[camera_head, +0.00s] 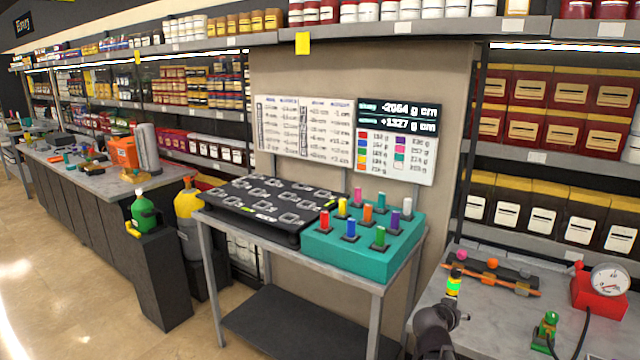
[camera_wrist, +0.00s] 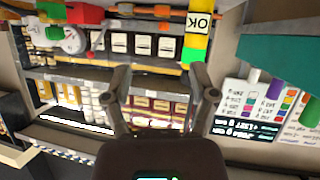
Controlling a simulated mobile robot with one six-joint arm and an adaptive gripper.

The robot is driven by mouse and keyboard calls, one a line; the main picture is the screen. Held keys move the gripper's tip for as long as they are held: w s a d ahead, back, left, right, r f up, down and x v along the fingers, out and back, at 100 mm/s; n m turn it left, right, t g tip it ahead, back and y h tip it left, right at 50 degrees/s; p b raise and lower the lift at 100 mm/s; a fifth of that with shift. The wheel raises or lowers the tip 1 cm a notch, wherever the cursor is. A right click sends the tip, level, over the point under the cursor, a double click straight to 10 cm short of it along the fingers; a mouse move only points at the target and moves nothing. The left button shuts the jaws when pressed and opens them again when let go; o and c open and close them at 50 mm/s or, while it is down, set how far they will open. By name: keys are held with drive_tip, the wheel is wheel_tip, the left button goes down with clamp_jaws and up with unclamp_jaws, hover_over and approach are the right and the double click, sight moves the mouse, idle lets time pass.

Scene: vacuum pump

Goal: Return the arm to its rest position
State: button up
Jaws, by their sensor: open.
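My gripper (camera_wrist: 160,78) is open in the wrist view, with its two dark fingers apart and nothing between them. In the head view my dark gripper (camera_head: 452,322) is at the lower right, over the front left of the grey pump bench (camera_head: 485,318). A yellow and green piece (camera_head: 453,285) stands just behind it. In the wrist view, which is turned upside down, this piece with its "OK" label (camera_wrist: 199,24) shows near the right fingertip. I cannot tell whether they touch.
A red box with a round gauge (camera_head: 610,281), an orange pipe (camera_head: 500,283) and a green fitting (camera_head: 546,330) are on the bench. A teal block with coloured pegs (camera_head: 330,245) and a black tray (camera_head: 225,202) occupy the middle table. Stocked shelves stand behind.

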drive_tip(key=s+a+f+n+g+y+p, duration=0.2)
drive_tip(key=s+a+n+g+y, duration=0.1)
drive_tip(key=s+a, duration=0.4)
drive_tip(key=s+a+f+n+g+y+p, duration=0.3)
drive_tip(key=s+a+g+y, duration=0.3)
drive_tip(key=a, duration=0.6)
drive_tip(key=shift+s+n, duration=0.4)
drive_tip(key=shift+n, duration=0.3)
